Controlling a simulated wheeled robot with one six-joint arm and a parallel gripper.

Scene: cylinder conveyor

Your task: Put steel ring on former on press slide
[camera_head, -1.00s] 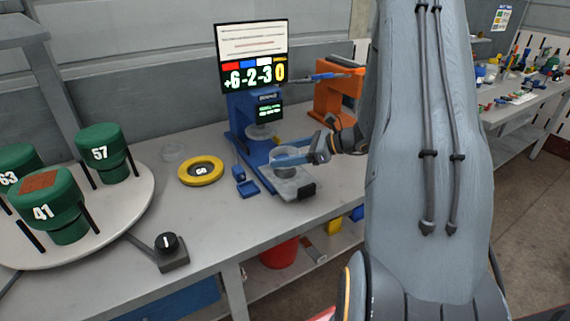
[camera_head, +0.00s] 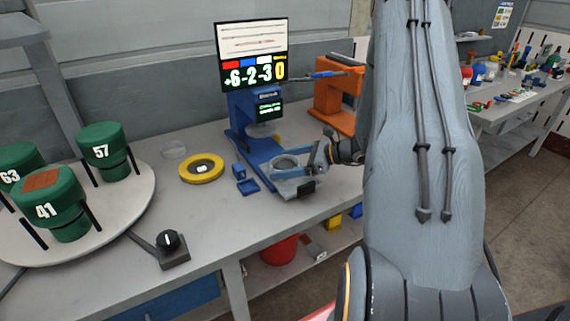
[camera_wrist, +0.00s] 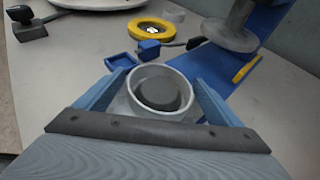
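The steel ring (camera_wrist: 128,94) is a pale metal ring at the middle of the wrist view. A dark round former (camera_wrist: 160,93) shows inside it, so the ring appears to sit around the former; its lower edge and seating are hard to see. In the head view the ring (camera_head: 284,162) is at the front of the blue press (camera_head: 262,148), over the press slide (camera_head: 290,188). My gripper (camera_wrist: 160,80) has one blue finger on each side of the ring, with what looks like a small gap on both sides. It looks open.
A yellow ring-shaped object (camera_head: 201,168) and a small blue tray (camera_head: 248,186) lie left of the press. A turntable (camera_head: 120,205) with green numbered drums and a black knob (camera_head: 170,242) are farther left. An orange machine (camera_head: 335,100) stands behind my gripper.

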